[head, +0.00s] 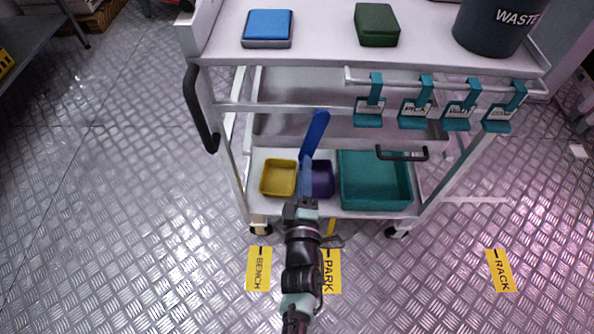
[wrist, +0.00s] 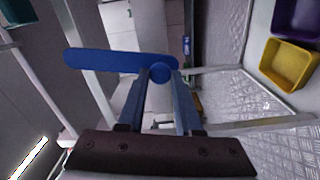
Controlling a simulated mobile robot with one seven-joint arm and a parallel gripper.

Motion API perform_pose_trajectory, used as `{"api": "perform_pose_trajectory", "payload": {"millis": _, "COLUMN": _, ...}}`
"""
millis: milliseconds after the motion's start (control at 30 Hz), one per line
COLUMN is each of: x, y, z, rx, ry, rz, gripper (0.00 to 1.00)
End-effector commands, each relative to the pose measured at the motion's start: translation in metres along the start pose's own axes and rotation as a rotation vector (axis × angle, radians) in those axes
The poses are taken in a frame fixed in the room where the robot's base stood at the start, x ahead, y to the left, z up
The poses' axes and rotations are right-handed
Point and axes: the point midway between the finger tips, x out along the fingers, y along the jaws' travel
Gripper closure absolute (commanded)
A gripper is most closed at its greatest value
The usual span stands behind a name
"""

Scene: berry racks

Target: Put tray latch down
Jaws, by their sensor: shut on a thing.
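The tray latch, a long flat blue bar with rounded ends (head: 316,132), shows in the head view in front of the white cart's lower part, tilted up to the right. In the wrist view the latch (wrist: 105,61) lies across the fingertips, with a round boss near its right end. My gripper (head: 306,165) is shut on the latch near that end; its blue fingers (wrist: 158,85) close in from both sides. The latch's long part sticks out to the left in the wrist view. The exact contact is partly hidden by the fingers.
The cart (head: 340,55) carries a blue box (head: 268,25), a green box (head: 376,24) and a waste bin (head: 497,25) on top. Yellow (head: 279,178), purple (head: 322,178) and teal (head: 375,180) bins stand on its low shelf. Several teal hooks (head: 370,105) hang from a rail.

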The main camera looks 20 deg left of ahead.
Motion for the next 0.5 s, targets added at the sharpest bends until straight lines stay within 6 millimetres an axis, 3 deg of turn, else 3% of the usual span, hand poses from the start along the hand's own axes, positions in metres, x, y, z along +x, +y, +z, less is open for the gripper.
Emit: {"api": "perform_pose_trajectory", "payload": {"millis": 500, "x": -0.001, "y": -0.001, "z": 0.022, "rx": -0.219, "ry": -0.003, "rz": -0.004, "gripper": 1.00}}
